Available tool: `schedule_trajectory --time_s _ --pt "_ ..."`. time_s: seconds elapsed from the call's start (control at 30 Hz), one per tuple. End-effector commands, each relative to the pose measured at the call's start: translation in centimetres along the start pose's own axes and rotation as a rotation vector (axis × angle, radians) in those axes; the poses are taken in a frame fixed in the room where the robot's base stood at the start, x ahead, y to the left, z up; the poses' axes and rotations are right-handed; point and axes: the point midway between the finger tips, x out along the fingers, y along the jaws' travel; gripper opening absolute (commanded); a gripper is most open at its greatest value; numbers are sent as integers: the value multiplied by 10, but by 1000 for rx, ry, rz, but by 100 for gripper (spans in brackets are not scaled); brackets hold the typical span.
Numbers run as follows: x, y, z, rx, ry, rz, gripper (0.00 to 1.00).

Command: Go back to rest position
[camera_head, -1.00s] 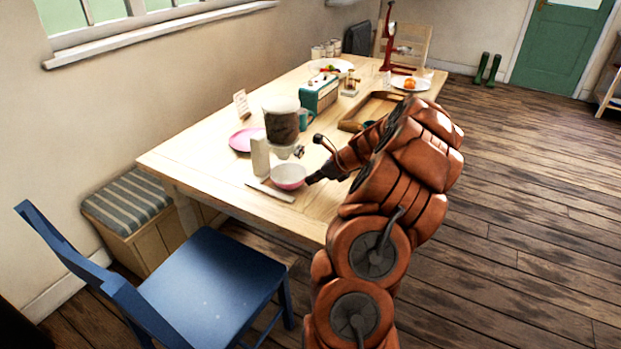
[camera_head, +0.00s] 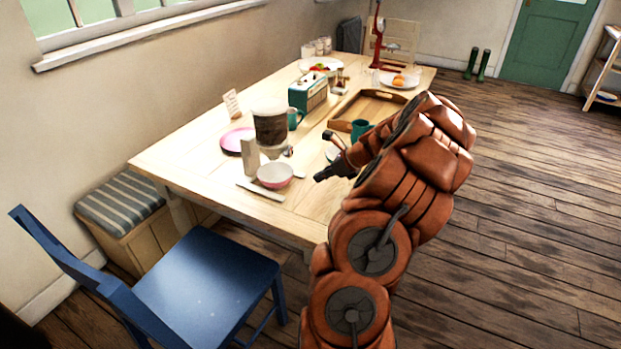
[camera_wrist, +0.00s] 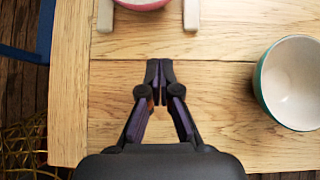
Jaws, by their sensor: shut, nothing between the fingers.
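My gripper (camera_head: 320,177) is shut and empty, above the table's right front part in the head view. In the wrist view its closed fingertips (camera_wrist: 160,66) point over bare wood. A pink bowl with a pale inside (camera_head: 275,175) stands to the left of my gripper, apart from it; its edge shows at the top of the wrist view (camera_wrist: 140,4).
A blue chair (camera_head: 210,285) stands at the front left. Floor at the right (camera_head: 530,190) is clear.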

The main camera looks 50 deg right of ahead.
Motion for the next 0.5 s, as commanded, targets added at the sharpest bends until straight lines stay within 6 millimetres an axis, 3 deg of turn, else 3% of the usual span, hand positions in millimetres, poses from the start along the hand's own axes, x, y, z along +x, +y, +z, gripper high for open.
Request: schedule_trajectory --time_s 0.2,0.5 --pt "-38 1 2 -6 -1 1 0" --pt "-62 2 2 -3 0 4 0"
